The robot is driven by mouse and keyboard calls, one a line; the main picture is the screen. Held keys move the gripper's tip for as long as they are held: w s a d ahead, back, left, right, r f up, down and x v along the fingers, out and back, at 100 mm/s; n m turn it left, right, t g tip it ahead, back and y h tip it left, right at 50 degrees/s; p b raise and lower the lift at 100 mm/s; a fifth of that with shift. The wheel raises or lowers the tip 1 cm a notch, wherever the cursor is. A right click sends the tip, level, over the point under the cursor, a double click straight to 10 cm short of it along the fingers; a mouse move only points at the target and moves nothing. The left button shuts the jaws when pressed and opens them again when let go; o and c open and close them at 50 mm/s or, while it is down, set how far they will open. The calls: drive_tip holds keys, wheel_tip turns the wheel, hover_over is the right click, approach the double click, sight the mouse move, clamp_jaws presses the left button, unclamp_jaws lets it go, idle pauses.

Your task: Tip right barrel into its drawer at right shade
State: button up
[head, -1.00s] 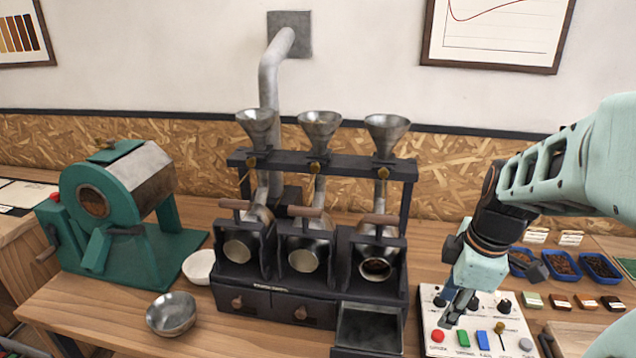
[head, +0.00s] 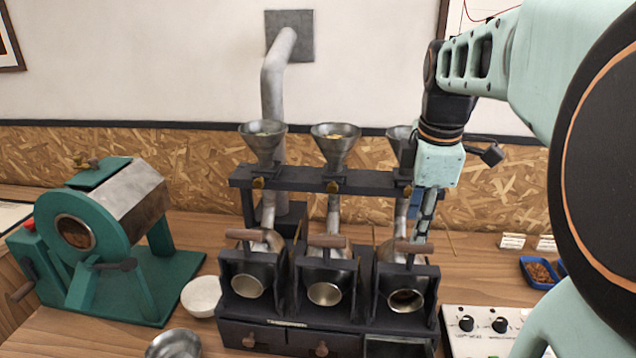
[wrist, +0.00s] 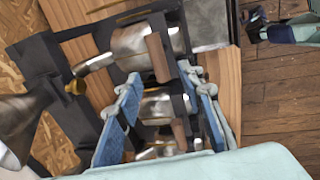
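The dark roaster holds three metal barrels in a row. The right barrel (head: 404,300) shows dark beans in its round mouth and has a wooden handle (head: 413,247) on top. Its drawer (head: 398,348) below is cut off by the bottom edge of the head view. My gripper (head: 424,225) points down just above this handle. In the wrist view my gripper (wrist: 155,88) is open, its blue-padded fingers apart. The right barrel (wrist: 130,46) and its handle (wrist: 157,57) lie just beyond the fingertips, which look clear of the handle. The open drawer (wrist: 207,22) shows beside it.
The middle barrel (head: 325,292) and left barrel (head: 250,285) stand close by. Funnels (head: 335,146) on a dark crossbar (head: 300,178) rise behind; my gripper hides much of the right funnel. A white control panel (head: 470,320) lies right. A green roaster (head: 95,240) stands left.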

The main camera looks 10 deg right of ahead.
sight(410, 248)
drive_tip(key=f, duration=0.2)
drive_tip(key=w+f, duration=0.1)
drive_tip(key=f, duration=0.5)
drive_tip(key=shift+w+d, duration=0.2)
drive_tip(key=shift+w, duration=0.1)
clamp_jaws()
